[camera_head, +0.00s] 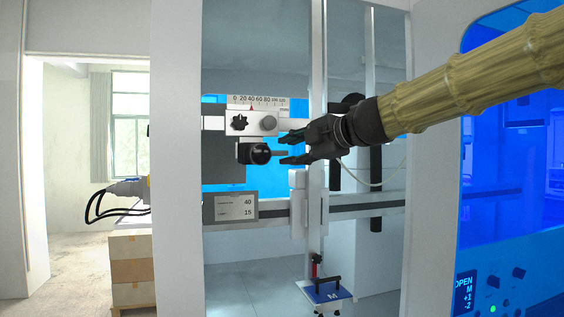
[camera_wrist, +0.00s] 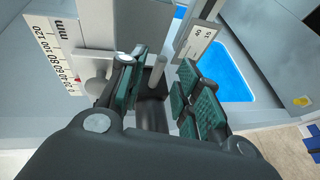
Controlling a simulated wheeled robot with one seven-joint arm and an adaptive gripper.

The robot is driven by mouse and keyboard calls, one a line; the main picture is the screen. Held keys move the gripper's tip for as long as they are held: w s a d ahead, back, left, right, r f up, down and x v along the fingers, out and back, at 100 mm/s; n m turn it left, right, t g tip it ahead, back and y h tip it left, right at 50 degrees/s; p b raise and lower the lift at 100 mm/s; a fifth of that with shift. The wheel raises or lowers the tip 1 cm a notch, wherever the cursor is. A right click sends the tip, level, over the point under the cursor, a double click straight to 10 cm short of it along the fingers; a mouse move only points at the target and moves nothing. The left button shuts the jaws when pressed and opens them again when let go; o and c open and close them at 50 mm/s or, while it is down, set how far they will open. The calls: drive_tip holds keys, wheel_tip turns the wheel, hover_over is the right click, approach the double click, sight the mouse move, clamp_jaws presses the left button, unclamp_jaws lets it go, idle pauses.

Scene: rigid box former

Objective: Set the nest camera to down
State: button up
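I cannot tell for certain which part is the nest camera. A black cylinder (camera_head: 259,153) with a short grey rod (camera_head: 279,153) pointing right sits on a small bracket below a scale plate. My gripper (camera_head: 288,148) comes in from the right with its fingers apart, one above and one below the rod's end. In the wrist view the green-padded fingers (camera_wrist: 160,88) are spread, and a grey rod (camera_wrist: 157,72) stands between them. I cannot see clear contact. The scale plate (camera_head: 270,101) has a red pointer near 40. A black star knob (camera_head: 239,122) and a grey round knob (camera_head: 269,122) sit under it.
A vertical white post (camera_head: 318,200) and a horizontal rail (camera_head: 365,205) stand close by. A plaque (camera_head: 235,207) reads 40 and 15. A blue tray-like piece marked M (camera_head: 327,294) is low down. A panel (camera_head: 500,285) shows OPEN, M, +1, -2. A white frame pillar (camera_head: 177,150) stands left.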

sight(284, 153)
drive_tip(key=shift+b+x, duration=0.55)
drive_tip(key=shift+x, duration=0.3)
drive_tip(key=shift+w+a, duration=0.3)
drive_tip(key=shift+a, duration=0.05)
drive_tip(key=shift+p+x, duration=0.35)
drive_tip(key=shift+x, duration=0.55)
drive_tip(key=shift+d, duration=0.15)
clamp_jaws()
